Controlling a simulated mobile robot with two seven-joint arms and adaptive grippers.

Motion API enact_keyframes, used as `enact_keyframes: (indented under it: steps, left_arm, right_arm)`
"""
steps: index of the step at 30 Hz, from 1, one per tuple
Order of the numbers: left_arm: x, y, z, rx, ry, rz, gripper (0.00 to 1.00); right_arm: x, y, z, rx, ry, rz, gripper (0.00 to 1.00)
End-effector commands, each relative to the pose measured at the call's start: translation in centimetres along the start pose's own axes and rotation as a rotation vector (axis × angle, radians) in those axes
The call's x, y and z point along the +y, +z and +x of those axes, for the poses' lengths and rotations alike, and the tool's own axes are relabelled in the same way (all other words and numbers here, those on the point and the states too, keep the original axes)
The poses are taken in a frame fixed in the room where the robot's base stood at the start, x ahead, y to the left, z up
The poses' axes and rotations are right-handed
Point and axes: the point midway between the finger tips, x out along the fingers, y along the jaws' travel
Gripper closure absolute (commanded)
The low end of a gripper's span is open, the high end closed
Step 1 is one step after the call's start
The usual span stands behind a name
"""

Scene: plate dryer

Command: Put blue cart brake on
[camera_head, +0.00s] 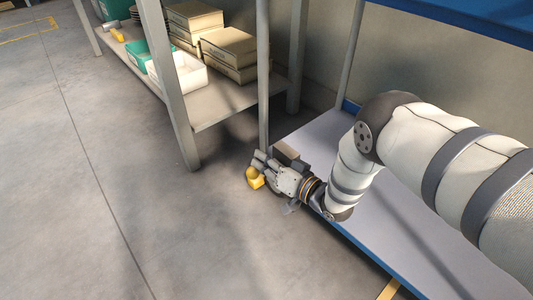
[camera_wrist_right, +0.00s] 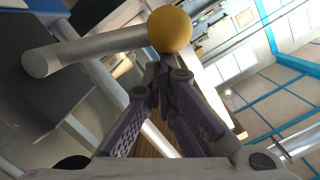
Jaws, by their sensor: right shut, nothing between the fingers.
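The blue cart has a grey lower deck (camera_head: 400,225) with a blue edge and a blue upper part at the top right of the head view. A yellow ball knob (camera_head: 253,173) is at the cart's far left corner. In the wrist view the knob (camera_wrist_right: 170,30) appears at the end of a grey bar (camera_wrist_right: 85,50), likely the brake lever. My right gripper (camera_head: 266,167) is right beside the knob. In the wrist view its fingers (camera_wrist_right: 163,68) are shut and empty, with tips just below the knob; contact is unclear. My left gripper is not in view.
A metal shelf (camera_head: 230,108) stands behind, with boxes (camera_head: 230,50), a white bin (camera_head: 183,78) and teal bins. Its leg (camera_head: 170,90) and the cart's upright posts stand near my gripper. The floor on the left is clear.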

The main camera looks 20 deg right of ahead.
Motion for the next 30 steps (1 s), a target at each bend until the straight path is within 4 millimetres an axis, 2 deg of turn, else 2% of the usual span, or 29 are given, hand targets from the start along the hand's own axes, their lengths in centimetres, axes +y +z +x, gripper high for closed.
enact_keyframes:
  steps: [9, 18, 30]
  left_arm:
    - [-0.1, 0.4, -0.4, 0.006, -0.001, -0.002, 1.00]
    - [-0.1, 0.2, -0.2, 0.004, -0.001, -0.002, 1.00]
    - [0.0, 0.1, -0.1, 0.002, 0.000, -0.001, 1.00]
  right_arm:
    - [-0.3, 2.7, 0.4, -0.001, 0.040, -0.280, 1.00]
    - [0.1, 4.6, 0.7, 0.000, 0.071, -0.481, 1.00]
    - [0.4, 5.5, 0.8, 0.000, 0.071, -0.477, 1.00]
